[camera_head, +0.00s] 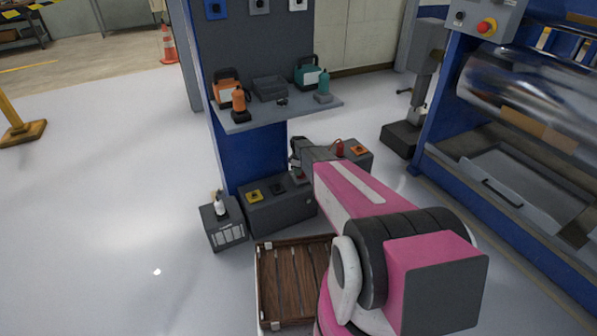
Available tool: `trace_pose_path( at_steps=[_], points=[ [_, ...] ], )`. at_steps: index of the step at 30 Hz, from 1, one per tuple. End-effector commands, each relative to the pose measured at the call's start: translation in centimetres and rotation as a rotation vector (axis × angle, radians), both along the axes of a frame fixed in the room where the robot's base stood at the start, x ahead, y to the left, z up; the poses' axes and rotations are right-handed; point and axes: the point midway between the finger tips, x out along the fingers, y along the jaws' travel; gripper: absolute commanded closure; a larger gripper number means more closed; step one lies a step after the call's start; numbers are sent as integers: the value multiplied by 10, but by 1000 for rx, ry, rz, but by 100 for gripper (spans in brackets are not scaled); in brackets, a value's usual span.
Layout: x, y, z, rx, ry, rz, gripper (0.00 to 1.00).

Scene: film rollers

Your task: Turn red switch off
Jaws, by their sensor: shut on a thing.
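A red switch (339,148) stands up from the top of a grey box (350,164) behind my pink arm. My gripper (298,170) shows small and dark just left of the arm's far end, over the right end of another grey box (285,212). It is left of the upright red switch and apart from it in the picture. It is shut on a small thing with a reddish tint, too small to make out. My arm hides part of both boxes.
Beside the red switch is an orange switch (360,151). The other box bears a yellow switch (254,195) and a dark one (276,187). A smaller box (222,228) stands left. A wooden crate (260,290) lies in front. A shelf (275,115) overhangs behind.

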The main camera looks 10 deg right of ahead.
Motion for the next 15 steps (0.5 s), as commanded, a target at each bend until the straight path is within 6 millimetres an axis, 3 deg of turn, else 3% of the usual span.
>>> trace_pose_path(
  at_steps=[2, 3, 4, 15],
  points=[
    [0, 0, 0, 0, 0, 3, 100],
    [0, 0, 0, 0, 0, 4, 68],
    [0, 0, 0, 0, 0, 3, 58],
    [0, 0, 4, 0, -1, 1, 55]
  ],
)
